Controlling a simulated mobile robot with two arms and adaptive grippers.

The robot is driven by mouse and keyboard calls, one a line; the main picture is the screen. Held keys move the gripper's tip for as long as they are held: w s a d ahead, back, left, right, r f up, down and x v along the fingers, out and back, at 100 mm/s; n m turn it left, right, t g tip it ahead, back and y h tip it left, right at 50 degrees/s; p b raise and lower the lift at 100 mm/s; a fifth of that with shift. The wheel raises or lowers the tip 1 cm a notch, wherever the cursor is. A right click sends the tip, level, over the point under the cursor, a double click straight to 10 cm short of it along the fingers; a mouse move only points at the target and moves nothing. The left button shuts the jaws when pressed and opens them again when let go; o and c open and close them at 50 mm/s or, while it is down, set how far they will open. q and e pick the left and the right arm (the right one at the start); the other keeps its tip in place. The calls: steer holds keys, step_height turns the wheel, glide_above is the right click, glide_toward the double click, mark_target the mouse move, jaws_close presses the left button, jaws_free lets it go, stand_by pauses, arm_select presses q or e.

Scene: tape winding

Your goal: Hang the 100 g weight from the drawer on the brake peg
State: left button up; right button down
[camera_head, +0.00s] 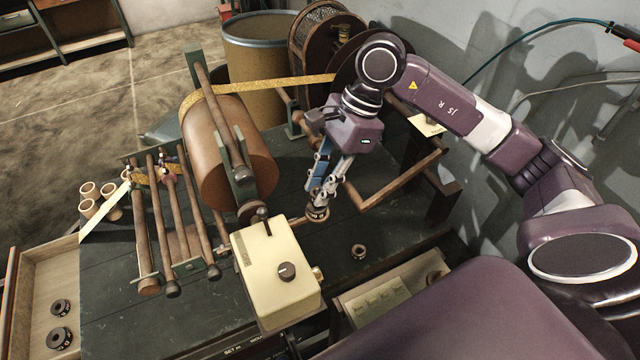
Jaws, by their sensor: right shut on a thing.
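My right gripper (319,200) points down and is shut on a small dark weight with a pale marking (317,214). The fingers cover its upper part, and the marking is too small to read. The weight is at the end of a thin rod (298,220) that comes from beside the cream box; I cannot tell whether this is the brake peg or whether the weight touches it. Two dark round weights (60,308) (59,338) lie in the open wooden drawer (32,285) at the left. My left gripper is out of view.
A cream box with a knob (275,265) stands just left of the gripper. A small ring-like part (358,252) lies on the dark bench top (120,300). A large brown drum (225,150) carries yellow tape (280,84). A wooden crank-like bar (405,178) is close on the right.

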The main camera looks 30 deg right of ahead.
steer(key=c, duration=1.6)
jaws_free()
steer(key=shift+d+r, duration=0.15)
steer(key=shift+r, duration=0.15)
steer(key=v, duration=1.1)
steer(key=shift+r, duration=0.2)
steer(key=shift+s, duration=0.1)
